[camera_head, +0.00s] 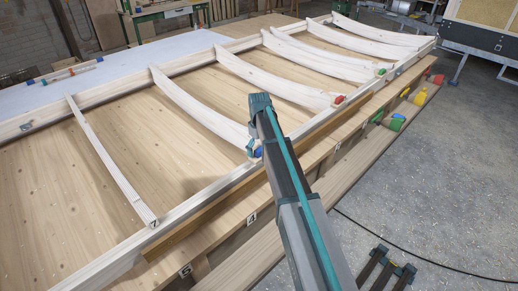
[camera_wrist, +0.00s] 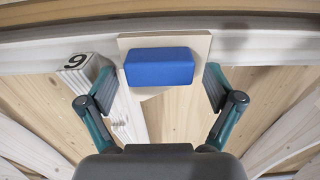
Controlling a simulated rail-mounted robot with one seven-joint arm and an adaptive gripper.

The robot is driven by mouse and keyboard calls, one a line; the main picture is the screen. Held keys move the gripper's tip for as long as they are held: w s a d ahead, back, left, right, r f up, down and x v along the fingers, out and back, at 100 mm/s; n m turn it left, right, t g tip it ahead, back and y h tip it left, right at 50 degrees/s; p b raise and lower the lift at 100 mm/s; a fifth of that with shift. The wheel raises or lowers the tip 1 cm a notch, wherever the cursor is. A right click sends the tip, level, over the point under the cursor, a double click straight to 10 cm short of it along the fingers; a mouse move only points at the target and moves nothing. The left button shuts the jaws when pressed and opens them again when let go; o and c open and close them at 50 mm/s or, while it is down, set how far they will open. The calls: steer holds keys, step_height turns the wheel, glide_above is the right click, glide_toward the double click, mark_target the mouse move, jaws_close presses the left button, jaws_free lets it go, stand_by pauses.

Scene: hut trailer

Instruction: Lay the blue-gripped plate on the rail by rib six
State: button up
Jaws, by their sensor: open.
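The blue-gripped plate is a thin pale wooden board (camera_wrist: 203,45) with a blue block grip (camera_wrist: 160,67). In the wrist view it lies against the pale rail (camera_wrist: 50,58), beside a rib end with a number label (camera_wrist: 84,62) that reads as an upside-down 6. In the head view its blue grip (camera_head: 258,152) shows small at the rail, beside a rib's near end. My arm hides part of that rail in the head view.
A rib labelled 7 (camera_head: 153,223) lies to the left. Red (camera_head: 338,99) and green (camera_head: 381,71) grips sit along the rail to the right. A lower ledge (camera_head: 345,185) holds several coloured pieces, including a yellow one (camera_head: 420,97).

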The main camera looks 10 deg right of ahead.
step_height(320, 180, up, 12)
stand_by(0.6)
steer(key=s+f+m, duration=0.3)
steer(key=s+f, duration=0.9)
steer(key=f, duration=0.5)
steer(key=s+f+m+g+p, duration=0.1)
steer(key=s+f+m, duration=0.1)
steer(key=s+f, duration=1)
steer(key=s+f+m+g+p, duration=0.15)
steer(key=s+f, duration=0.65)
steer(key=s, duration=0.8)
steer(key=s+f+g+p, duration=0.1)
steer(key=s+f+g, duration=0.1)
steer(key=s, duration=0.7)
steer(key=s+f+g+p, duration=0.2)
steer(key=s+f, duration=0.2)
steer(key=s, duration=0.6)
steer(key=shift+s, duration=0.3)
